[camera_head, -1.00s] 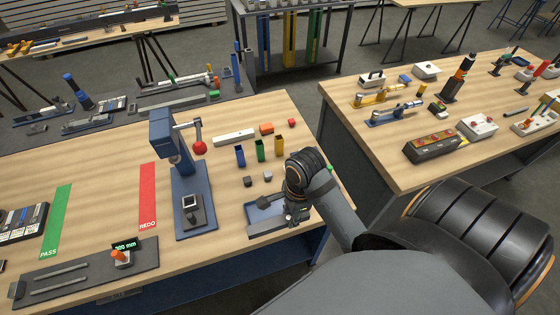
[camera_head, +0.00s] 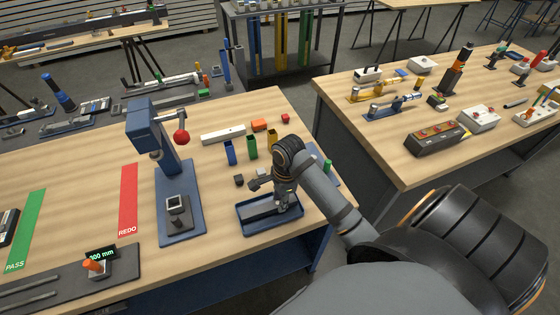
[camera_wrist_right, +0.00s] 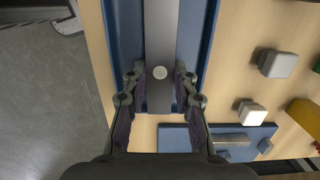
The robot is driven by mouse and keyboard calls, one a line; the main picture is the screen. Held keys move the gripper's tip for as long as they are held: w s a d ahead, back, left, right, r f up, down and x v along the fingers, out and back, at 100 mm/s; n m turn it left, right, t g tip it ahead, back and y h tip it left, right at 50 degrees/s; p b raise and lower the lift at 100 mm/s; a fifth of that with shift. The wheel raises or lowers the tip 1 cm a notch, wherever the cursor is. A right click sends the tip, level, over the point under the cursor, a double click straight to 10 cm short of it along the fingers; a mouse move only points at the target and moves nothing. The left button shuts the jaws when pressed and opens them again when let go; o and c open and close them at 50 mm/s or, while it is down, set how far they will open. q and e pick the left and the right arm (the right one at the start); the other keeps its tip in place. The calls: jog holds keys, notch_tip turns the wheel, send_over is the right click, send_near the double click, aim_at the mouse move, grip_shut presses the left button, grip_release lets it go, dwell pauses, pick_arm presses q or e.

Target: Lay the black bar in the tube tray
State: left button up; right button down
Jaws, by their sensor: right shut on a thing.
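The blue tube tray (camera_head: 272,228) lies near the front edge of the wooden table in the head view. My right gripper (camera_head: 284,206) is low over its right part, pointing down. In the right wrist view, my gripper (camera_wrist_right: 162,78) is shut on the bar (camera_wrist_right: 161,30), which looks dark grey there with a round pale spot. The bar runs lengthwise between the blue tray walls (camera_wrist_right: 125,30). I cannot tell whether it rests on the tray floor or hangs just above. In the head view my gripper hides part of the tray. My left gripper is out of view.
A blue press (camera_head: 178,190) with a red knob stands left of the tray. Small grey cubes (camera_head: 239,180) and blue, green and yellow bins (camera_head: 252,149) stand behind it. Another blue holder (camera_head: 327,178) is to the right. The table's front edge is close.

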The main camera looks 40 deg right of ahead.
jog(key=shift+s, duration=0.1)
jog(key=c, duration=1.1)
grip_release()
jog(key=shift+o, duration=0.2)
jog(key=shift+r, duration=0.25)
jog(key=r, duration=0.3)
jog(key=shift+d, duration=0.2)
notch_tip(320, 180, up, 9)
jog(key=p, duration=0.7)
jog(key=shift+s+d+f, duration=0.15)
jog(key=shift+d, duration=0.25)
jog(key=shift+f, duration=0.1)
